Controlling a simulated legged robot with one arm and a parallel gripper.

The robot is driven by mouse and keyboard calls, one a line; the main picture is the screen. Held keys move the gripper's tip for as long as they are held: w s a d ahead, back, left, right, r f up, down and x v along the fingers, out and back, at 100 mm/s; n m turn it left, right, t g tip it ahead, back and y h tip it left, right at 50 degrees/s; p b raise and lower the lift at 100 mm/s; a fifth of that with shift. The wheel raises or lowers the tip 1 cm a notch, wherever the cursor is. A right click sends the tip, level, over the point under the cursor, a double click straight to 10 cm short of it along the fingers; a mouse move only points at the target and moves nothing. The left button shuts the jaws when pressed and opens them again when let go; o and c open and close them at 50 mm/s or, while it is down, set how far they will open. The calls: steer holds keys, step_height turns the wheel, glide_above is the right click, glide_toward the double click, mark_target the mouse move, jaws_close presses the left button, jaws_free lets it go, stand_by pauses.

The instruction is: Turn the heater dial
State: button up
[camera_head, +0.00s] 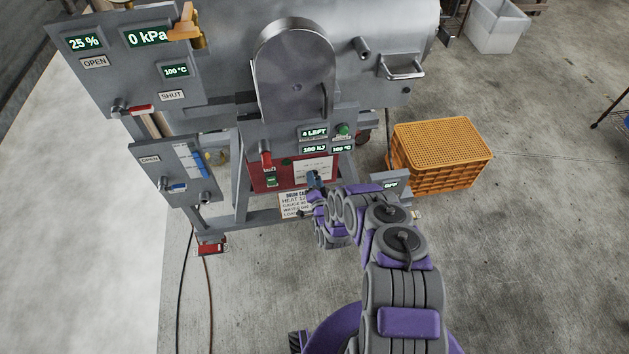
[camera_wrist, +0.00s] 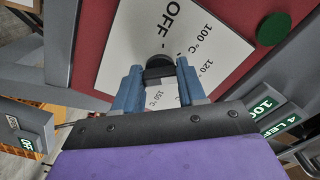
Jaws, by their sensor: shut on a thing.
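The heater dial (camera_wrist: 160,62) is a dark round knob on a white plate (camera_wrist: 205,40), printed with OFF, 100 °C, 120 and 150 °C. In the wrist view my gripper (camera_wrist: 159,78) has its two blue-grey fingers on either side of the knob, shut on it. The printing looks rotated in this view, and I cannot tell which mark the knob points to. In the head view the white plate (camera_head: 314,165) sits on the red panel, and my gripper (camera_head: 314,181) reaches its lower part, hiding the dial.
The grey machine (camera_head: 345,60) stands above the panel, with displays reading 25 %, 0 kPa and 100 °C at left. A small display at right reads OFF (camera_head: 391,185). An orange crate (camera_head: 440,178) stands on the floor at right. Cables run along the floor at left.

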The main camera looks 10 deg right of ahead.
steer(key=shift+d+m, duration=0.1)
steer(key=shift+m, duration=1.5)
steer(key=o, duration=1.1)
steer(key=shift+c, duration=0.2)
